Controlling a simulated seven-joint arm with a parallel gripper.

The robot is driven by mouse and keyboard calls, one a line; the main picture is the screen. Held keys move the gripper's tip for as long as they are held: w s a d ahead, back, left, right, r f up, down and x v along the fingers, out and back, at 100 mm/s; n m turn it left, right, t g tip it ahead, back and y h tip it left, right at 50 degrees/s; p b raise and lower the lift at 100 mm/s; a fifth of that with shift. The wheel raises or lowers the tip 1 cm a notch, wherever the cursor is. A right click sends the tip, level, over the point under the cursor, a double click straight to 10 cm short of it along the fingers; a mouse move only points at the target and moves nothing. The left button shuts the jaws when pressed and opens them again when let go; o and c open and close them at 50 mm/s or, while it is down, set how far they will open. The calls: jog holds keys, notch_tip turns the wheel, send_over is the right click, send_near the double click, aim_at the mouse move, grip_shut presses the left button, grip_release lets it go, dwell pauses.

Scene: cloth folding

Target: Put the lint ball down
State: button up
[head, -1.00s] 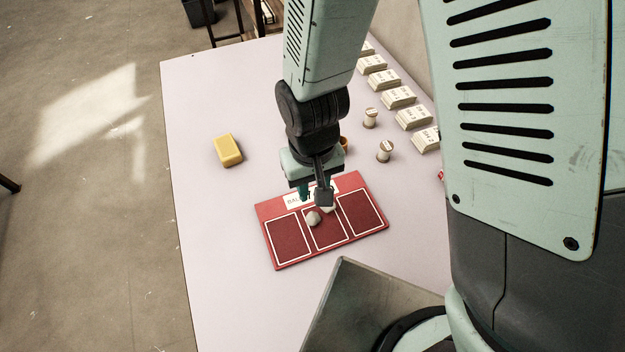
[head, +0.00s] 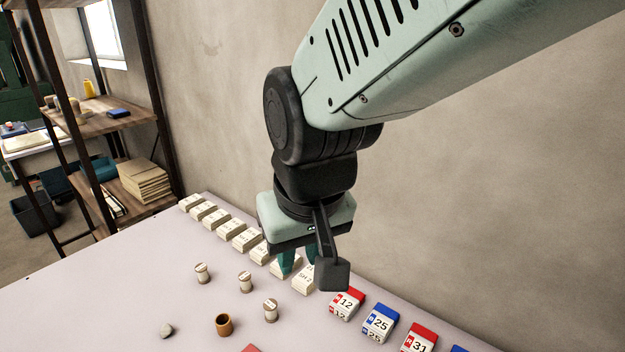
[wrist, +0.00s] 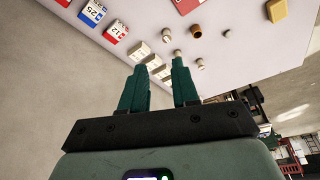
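A small grey-white lump (head: 167,330), which looks like the lint ball, rests on the table near the bottom of the head view, left of the brown cup. It also shows in the wrist view (wrist: 228,33). My gripper (head: 299,262) is raised near the wall, in front of the row of cream labelled blocks, well away from the lump. In the wrist view its two teal fingers (wrist: 157,67) stand apart with nothing between them. The red board (head: 250,349) shows only as a corner in the head view, so most of it is hidden there.
Cream blocks (head: 231,229) line the wall edge, continuing into red and blue numbered blocks (head: 381,322). Spools (head: 203,273) and a brown cup (head: 223,325) stand in front. A yellow block (wrist: 277,10) lies farther off. The left tabletop is clear.

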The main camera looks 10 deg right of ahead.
jog(key=s+d+r+m+t+h, duration=0.1)
jog(key=s+d+r+m+t, duration=0.1)
jog(key=s+d+r, duration=0.5)
jog(key=shift+s+d+r+m, duration=0.15)
jog(key=shift+d+r+m, duration=0.2)
jog(key=shift+d+m, duration=0.4)
jog(key=shift+d, duration=0.1)
dwell(0.5)
